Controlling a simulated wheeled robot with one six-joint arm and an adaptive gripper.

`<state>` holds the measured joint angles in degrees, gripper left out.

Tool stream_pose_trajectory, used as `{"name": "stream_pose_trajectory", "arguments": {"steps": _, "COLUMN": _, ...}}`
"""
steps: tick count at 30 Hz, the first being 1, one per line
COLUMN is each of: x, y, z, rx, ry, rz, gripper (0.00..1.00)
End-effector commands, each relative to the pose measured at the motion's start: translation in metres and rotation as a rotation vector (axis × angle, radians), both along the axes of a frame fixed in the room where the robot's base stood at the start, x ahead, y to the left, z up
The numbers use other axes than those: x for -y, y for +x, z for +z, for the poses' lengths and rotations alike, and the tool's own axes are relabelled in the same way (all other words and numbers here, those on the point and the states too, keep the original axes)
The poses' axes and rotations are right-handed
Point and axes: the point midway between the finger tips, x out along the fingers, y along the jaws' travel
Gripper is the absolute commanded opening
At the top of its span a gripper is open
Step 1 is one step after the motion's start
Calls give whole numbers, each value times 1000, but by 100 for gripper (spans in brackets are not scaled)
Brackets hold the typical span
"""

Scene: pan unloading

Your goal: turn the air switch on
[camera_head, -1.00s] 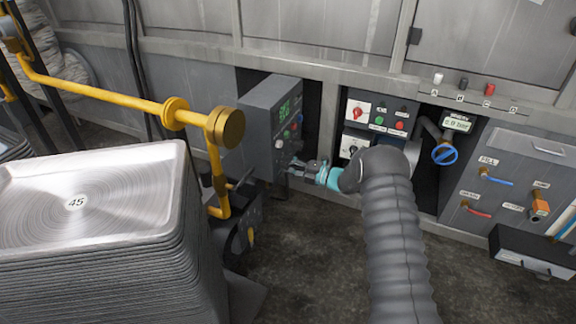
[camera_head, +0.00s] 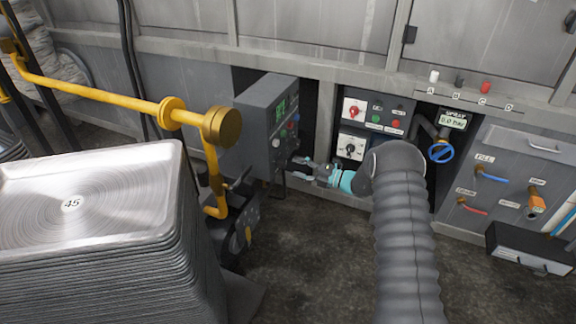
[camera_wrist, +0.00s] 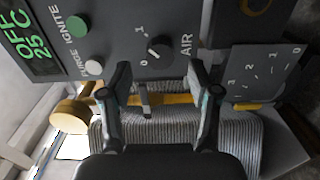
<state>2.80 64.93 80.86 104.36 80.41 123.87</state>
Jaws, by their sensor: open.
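The air switch (camera_wrist: 160,48) is a round black knob labelled AIR on a dark grey control box, with 0 and 1 marks beside it in the wrist view. Its pointer's exact setting is hard to read. My gripper (camera_wrist: 158,82) is open and empty; its fingertips lie on either side of the knob's line, just below it in the picture. I see no contact. In the head view my gripper (camera_head: 306,164) is beside the front of the control box (camera_head: 258,128), and the switch is too small to make out there.
Ignite (camera_wrist: 76,26) and purge (camera_wrist: 93,67) buttons sit close by on the same box. A dial plate (camera_wrist: 262,72) is at the right. A yellow pipe (camera_head: 90,87) and a tall pan stack (camera_head: 110,255) stand left of the box in the head view.

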Motion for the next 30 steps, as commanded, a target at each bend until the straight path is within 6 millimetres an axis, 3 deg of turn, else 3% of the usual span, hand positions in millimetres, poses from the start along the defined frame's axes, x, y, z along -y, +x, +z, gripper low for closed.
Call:
{"name": "stream_pose_trajectory", "arguments": {"steps": 6, "x": 39, "y": -13, "z": 0, "rx": -1, "ry": 0, "rz": -3, "gripper": 62}}
{"name": "stream_pose_trajectory", "arguments": {"steps": 12, "x": 57, "y": -21, "z": 0, "rx": 0, "ry": 0, "rz": 0, "gripper": 62}}
{"name": "stream_pose_trajectory", "arguments": {"steps": 30, "x": 62, "y": -23, "z": 0, "rx": 8, "ry": -3, "rz": 0, "gripper": 62}}
